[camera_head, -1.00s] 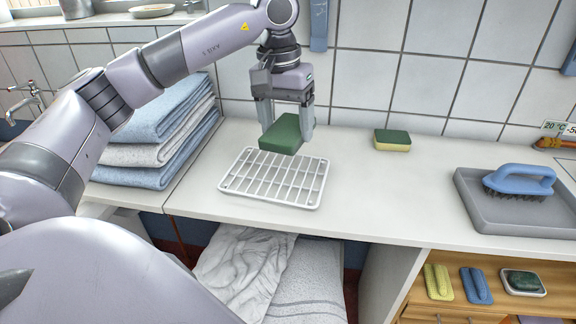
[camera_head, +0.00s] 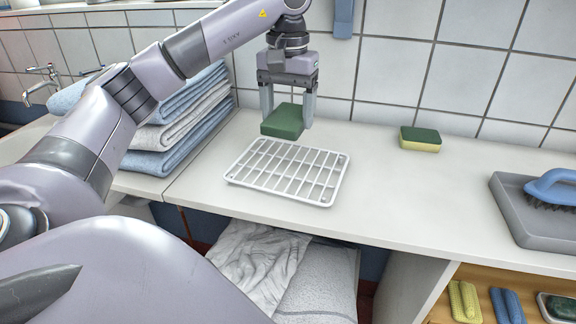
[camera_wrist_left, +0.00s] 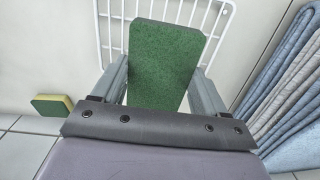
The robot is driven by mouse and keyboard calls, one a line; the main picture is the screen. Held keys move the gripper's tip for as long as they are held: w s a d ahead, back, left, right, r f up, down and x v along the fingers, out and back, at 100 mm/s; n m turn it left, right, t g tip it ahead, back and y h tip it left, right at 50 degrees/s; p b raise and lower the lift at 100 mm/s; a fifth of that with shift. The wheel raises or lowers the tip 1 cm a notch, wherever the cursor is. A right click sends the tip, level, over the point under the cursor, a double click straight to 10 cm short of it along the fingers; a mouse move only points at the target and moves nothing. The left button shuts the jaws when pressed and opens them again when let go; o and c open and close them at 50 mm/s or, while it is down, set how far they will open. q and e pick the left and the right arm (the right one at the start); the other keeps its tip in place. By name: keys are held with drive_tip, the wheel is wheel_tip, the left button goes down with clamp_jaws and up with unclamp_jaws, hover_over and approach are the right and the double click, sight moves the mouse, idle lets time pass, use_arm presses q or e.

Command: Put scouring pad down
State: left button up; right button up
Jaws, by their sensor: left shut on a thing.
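A green scouring pad (camera_head: 282,121) is held between the fingers of my left gripper (camera_head: 288,112), over the back edge of a white wire rack (camera_head: 318,196) on the counter. In the left wrist view the pad (camera_wrist_left: 163,62) stands out between the two grey fingers (camera_wrist_left: 160,92), with the rack's wires (camera_wrist_left: 113,30) behind it. Whether the pad touches the rack is hard to tell; it looks slightly above it. My right gripper is not in view.
A green and yellow sponge (camera_head: 420,139) lies on the counter near the tiled wall. A grey tray (camera_head: 528,232) with a blue brush (camera_head: 556,186) is at the right. Folded towels (camera_head: 183,123) are stacked at the left. The counter between rack and tray is clear.

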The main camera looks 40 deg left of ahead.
sight(288, 116)
use_arm(q)
wheel_tip(288, 116, down, 4)
drive_tip(key=shift+b, duration=0.55)
drive_tip(key=shift+f, duration=2.6)
drive_tip(key=shift+f, duration=0.1)
drive_tip(key=o, duration=0.9)
drive_tip(key=shift+o, duration=0.2)
